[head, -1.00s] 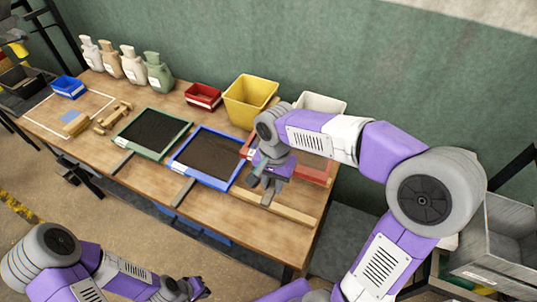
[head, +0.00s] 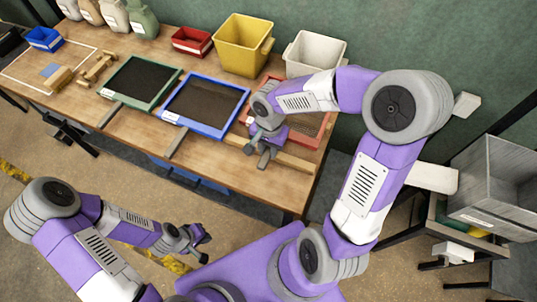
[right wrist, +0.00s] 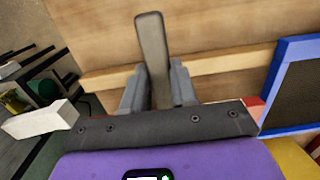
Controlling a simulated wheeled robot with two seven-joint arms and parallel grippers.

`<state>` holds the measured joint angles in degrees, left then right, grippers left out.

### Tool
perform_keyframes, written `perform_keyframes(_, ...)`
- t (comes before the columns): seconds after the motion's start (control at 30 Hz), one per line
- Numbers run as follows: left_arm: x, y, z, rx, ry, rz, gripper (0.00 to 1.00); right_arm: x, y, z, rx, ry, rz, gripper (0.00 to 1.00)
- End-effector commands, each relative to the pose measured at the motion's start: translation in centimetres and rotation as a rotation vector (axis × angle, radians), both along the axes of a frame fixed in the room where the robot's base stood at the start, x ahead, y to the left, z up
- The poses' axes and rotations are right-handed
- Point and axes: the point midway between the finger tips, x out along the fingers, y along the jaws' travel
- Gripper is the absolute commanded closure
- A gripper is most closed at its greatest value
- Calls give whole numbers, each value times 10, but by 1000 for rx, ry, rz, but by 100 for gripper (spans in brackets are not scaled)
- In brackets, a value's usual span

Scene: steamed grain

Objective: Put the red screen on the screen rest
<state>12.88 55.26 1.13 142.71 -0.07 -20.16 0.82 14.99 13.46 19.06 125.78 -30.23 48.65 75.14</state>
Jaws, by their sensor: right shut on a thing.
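The red screen (head: 311,122) lies at the right end of the table, red-framed with a brownish mesh. My right arm hides part of it in the head view. My right gripper (head: 264,152) is shut on its grey handle, which shows between the fingers in the right wrist view (right wrist: 152,45). A pale wooden strip (head: 297,163), seemingly the screen rest, runs along the table in front of the screen; it also shows in the right wrist view (right wrist: 225,62). The handle crosses over the strip; contact cannot be told. My left gripper (head: 200,244) is open and empty, off the table's front.
A blue-framed screen (head: 207,130) and a green-framed screen (head: 108,94) lie to the left. Yellow (head: 243,47), white (head: 312,54) and small red (head: 191,42) bins stand behind. A grey crate (head: 490,180) stands right of the table.

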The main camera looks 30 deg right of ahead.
Motion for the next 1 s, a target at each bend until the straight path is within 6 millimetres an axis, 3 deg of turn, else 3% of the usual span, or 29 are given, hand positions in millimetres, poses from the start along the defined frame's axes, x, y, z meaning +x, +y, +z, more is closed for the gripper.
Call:
perform_keyframes(0.2,0,0,-13,0,0,0,100,0,0,-35,0,3,0,100)
perform_keyframes(0.6,0,0,-16,0,0,0,100,0,0,-40,0,-1,0,100)
perform_keyframes(0.63,0,0,-15,0,0,0,100,0,0,-39,0,1,0,68)
perform_keyframes(0.77,0,0,-14,0,0,0,100,0,0,-38,0,1,0,48)
perform_keyframes(1.0,0,0,-14,0,0,0,100,0,0,-38,0,1,0,47)
